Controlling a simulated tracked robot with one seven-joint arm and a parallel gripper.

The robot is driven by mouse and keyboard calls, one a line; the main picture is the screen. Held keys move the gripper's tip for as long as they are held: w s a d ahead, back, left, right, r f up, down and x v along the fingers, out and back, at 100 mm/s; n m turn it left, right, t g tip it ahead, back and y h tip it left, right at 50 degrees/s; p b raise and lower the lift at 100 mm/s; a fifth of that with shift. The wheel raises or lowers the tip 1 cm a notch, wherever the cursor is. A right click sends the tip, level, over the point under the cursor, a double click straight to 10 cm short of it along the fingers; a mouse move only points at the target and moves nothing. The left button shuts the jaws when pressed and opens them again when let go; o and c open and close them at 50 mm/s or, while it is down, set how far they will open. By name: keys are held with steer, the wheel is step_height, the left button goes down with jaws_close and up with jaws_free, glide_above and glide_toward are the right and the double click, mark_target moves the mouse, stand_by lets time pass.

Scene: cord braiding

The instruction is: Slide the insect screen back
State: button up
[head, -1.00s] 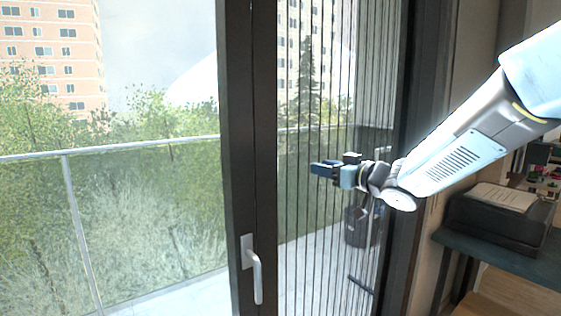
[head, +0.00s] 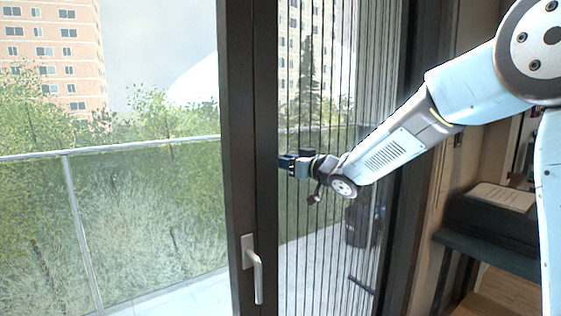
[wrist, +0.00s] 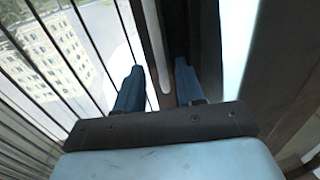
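The insect screen (head: 335,235) is a pleated sheet with dark vertical lines, across the right-hand opening in the head view. It also shows in the wrist view (wrist: 75,50), at the left. My gripper (head: 284,162) is at the screen's left side, close to the dark upright frame (head: 252,110). In the wrist view, the two blue fingers of my gripper (wrist: 159,82) stand apart. A dark upright bar with a pale rounded strip shows between and beyond them. Whether either finger touches the bar, I cannot tell.
A pale door handle (head: 256,270) sticks out from the frame, below my gripper. A dark shelf (head: 490,250) with a black tray and papers (head: 503,197) stands at the right, beneath my arm. A balcony with a railing (head: 130,148) lies outside.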

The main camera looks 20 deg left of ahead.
steer(key=shift+x, duration=0.8)
jaws_close()
